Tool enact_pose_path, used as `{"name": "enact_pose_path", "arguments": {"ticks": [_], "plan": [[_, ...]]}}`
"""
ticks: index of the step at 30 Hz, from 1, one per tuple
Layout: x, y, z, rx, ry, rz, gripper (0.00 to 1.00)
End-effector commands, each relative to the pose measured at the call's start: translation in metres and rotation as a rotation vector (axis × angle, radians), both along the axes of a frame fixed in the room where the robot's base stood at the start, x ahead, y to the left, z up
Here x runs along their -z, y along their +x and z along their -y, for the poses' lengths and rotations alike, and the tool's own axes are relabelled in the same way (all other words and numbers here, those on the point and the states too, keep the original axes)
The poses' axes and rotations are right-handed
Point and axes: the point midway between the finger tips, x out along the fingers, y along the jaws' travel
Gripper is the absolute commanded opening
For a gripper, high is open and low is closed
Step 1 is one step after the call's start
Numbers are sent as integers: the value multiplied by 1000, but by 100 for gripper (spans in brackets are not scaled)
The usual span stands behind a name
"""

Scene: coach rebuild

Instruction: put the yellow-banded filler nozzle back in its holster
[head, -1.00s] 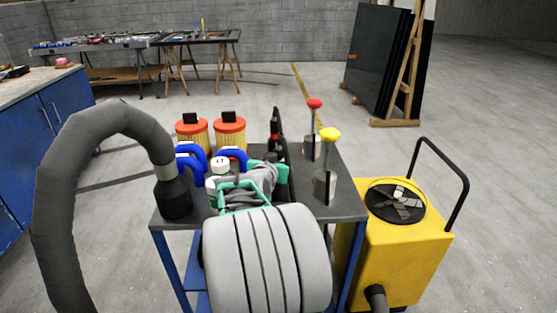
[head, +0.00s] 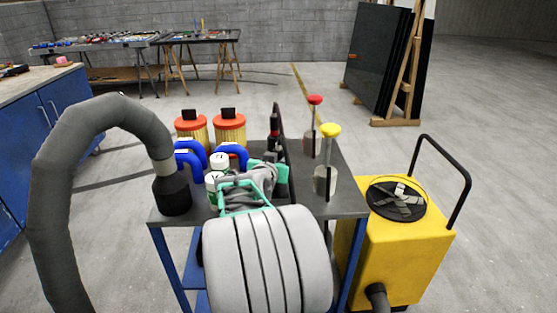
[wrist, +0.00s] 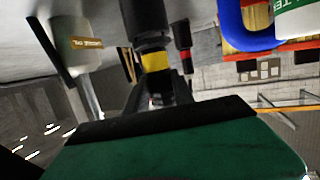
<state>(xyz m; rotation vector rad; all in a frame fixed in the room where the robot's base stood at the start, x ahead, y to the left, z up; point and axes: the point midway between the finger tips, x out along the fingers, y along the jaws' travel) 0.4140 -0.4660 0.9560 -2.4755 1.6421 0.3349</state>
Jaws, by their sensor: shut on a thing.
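In the wrist view the yellow-banded filler nozzle (wrist: 156,62) is a dark cylinder with a yellow ring, between my gripper's jaws (wrist: 165,92). Its far parts are out of view. In the head view my gripper (head: 250,190) is over the trolley top, and my arm hides the nozzle. A grey cup-shaped holder with a yellow-ball rod (head: 325,181) stands at the trolley's right side. A similar holder with a red-ball rod (head: 309,147) stands behind it. A labelled grey cup (wrist: 76,45) shows in the wrist view, apart from the nozzle. A red-banded dark nozzle (wrist: 185,58) stands beyond.
White-capped bottles (head: 219,160), blue-handled items (head: 190,150) and orange-lidded jars (head: 229,127) crowd the trolley's left and back. A thick grey hose (head: 60,170) arches at the left. A yellow fan unit (head: 410,250) stands close at the right. The trolley top (head: 345,205) is bare at front right.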

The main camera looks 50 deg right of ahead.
Motion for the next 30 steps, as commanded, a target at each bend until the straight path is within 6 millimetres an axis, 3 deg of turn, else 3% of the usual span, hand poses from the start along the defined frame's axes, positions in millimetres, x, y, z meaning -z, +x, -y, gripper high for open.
{"name": "enact_pose_path", "arguments": {"ticks": [21, 22, 30], "plan": [[11, 0, 0, 0, 2, -1, 0], [11, 0, 0, 0, 2, -2, 31], [11, 0, 0, 0, 1, 0, 53]]}}
